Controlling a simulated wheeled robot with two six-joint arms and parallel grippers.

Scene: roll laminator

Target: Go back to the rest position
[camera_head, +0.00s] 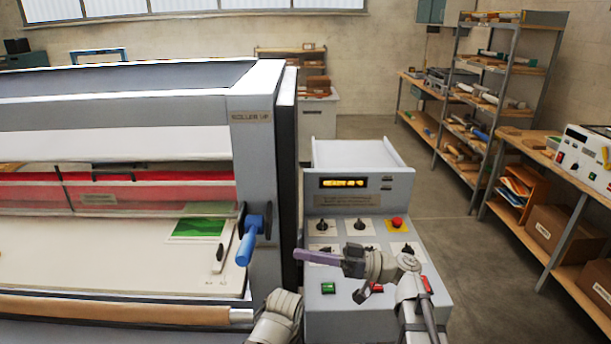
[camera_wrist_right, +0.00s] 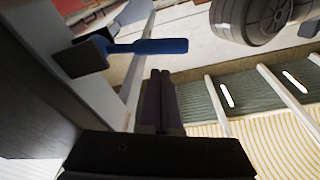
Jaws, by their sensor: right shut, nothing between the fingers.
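My right gripper (camera_head: 298,254) reaches in from the right, in front of the control panel. Its dark purple fingers point left and are closed together with nothing between them. In the right wrist view its fingers (camera_wrist_right: 160,78) stand side by side, pressed together. The fingertips are near the laminator's side post, a little right of the blue crank handle (camera_head: 250,241), and look apart from it. The handle also shows in the right wrist view (camera_wrist_right: 150,46), beyond the fingers. My left gripper is not in view; a grey rounded arm part of mine shows at the bottom centre.
The roll laminator (camera_head: 262,165) fills the left side, with a green sheet (camera_head: 198,227) on its bed. The control panel (camera_head: 325,215) has knobs, a red stop button (camera_head: 397,222) and a lit display. Shelves (camera_head: 497,100) and a workbench (camera_head: 545,150) stand right; floor between is clear.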

